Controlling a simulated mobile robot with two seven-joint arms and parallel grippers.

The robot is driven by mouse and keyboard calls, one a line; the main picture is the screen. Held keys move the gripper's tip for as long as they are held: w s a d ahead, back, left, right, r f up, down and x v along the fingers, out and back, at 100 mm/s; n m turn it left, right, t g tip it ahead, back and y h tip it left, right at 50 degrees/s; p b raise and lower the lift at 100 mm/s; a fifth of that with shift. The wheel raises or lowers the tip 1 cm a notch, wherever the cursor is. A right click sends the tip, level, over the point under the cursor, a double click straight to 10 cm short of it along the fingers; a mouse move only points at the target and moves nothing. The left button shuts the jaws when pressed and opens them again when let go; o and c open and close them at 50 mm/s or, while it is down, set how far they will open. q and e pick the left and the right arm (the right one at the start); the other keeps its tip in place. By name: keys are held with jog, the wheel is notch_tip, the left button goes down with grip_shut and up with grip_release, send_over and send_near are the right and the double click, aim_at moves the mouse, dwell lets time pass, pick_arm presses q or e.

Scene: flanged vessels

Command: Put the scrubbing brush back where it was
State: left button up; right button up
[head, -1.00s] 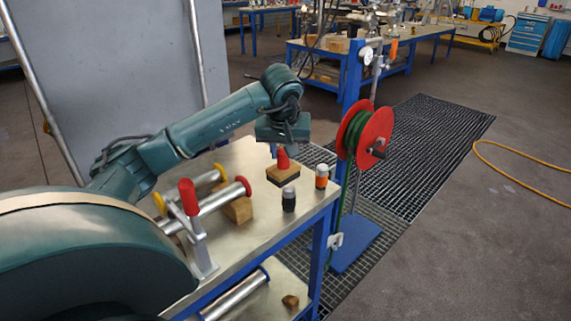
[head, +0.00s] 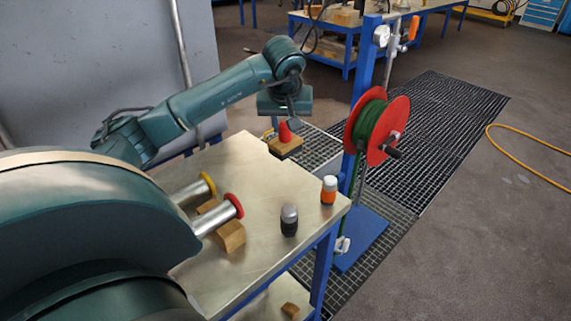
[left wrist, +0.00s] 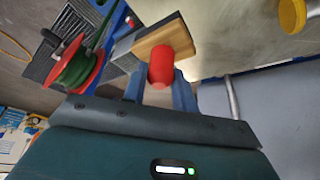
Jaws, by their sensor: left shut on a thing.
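The scrubbing brush (head: 286,144) has a wooden block and a red upright handle. It is at the far edge of the steel-topped bench (head: 250,165) in the head view. My left gripper (head: 288,118) is above it, shut on the red handle. In the left wrist view the brush's wooden block (left wrist: 163,40) shows beyond the red knob, between the fingers (left wrist: 160,88). I cannot tell from the head view whether the block touches the bench top. My right gripper is not in view.
A black bottle (head: 289,220) and an orange bottle with a white cap (head: 329,190) stand near the bench's right edge. Metal tubes with yellow (head: 207,184) and red (head: 234,205) ends lie on wooden blocks. A red hose reel (head: 381,128) stands beside the bench.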

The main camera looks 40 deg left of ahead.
aim_at(285, 135)
pick_arm(q)
notch_tip(285, 135, down, 5)
jog(key=shift+s+d+r, duration=0.1)
jog(key=shift+r, duration=0.1)
notch_tip(285, 135, down, 4)
jog(key=shift+f, duration=0.1)
jog(key=shift+f, duration=0.2)
jog(key=o, duration=0.9)
jog(key=shift+r, duration=0.1)
